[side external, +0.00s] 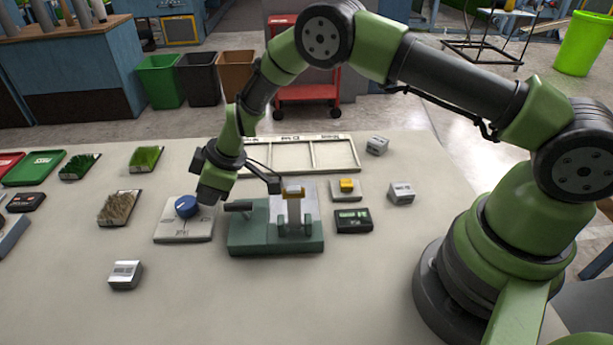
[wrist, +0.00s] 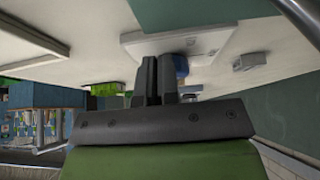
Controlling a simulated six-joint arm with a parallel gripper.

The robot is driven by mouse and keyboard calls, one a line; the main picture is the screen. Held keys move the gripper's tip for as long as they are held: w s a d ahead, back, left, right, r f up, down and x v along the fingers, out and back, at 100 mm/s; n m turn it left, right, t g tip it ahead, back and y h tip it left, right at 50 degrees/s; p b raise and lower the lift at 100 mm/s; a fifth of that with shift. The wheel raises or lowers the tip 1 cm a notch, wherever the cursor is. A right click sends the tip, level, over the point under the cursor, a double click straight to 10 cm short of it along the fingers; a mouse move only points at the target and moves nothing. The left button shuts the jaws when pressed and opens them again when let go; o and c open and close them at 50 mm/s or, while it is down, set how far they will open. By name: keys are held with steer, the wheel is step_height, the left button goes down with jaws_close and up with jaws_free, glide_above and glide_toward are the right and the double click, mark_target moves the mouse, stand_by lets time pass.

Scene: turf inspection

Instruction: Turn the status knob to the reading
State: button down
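The blue status knob (side external: 186,206) stands on a pale plate (side external: 170,234) left of the green fixture. The knob's pointer setting is too small to read. My gripper (side external: 207,192) is just right of the knob and slightly above it; I cannot tell whether they touch. In the wrist view the two dark fingers (wrist: 158,78) lie side by side with no clear gap and nothing seen between them. The blue knob (wrist: 181,66) shows partly behind the right finger. A small black meter (side external: 353,220) has a green display, with figures too small to read.
The green fixture (side external: 262,246) holds a metal block close to my gripper. A divided white tray (side external: 335,140) lies behind. Turf samples (side external: 120,207), small grey blocks (side external: 125,275) and a yellow button box (side external: 347,187) lie around. The front of the table is mostly clear.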

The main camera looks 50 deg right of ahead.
steer(key=shift+s+a+f, duration=0.2)
steer(key=shift+s+a, duration=0.1)
steer(key=shift+s, duration=0.05)
steer(key=shift+s+a, duration=0.4)
stand_by(0.6)
steer(key=shift+s+d, duration=0.25)
step_height(320, 180, up, 6)
steer(key=shift+d, duration=0.15)
stand_by(0.5)
steer(key=shift+w+r, duration=0.1)
steer(key=shift+r, duration=0.05)
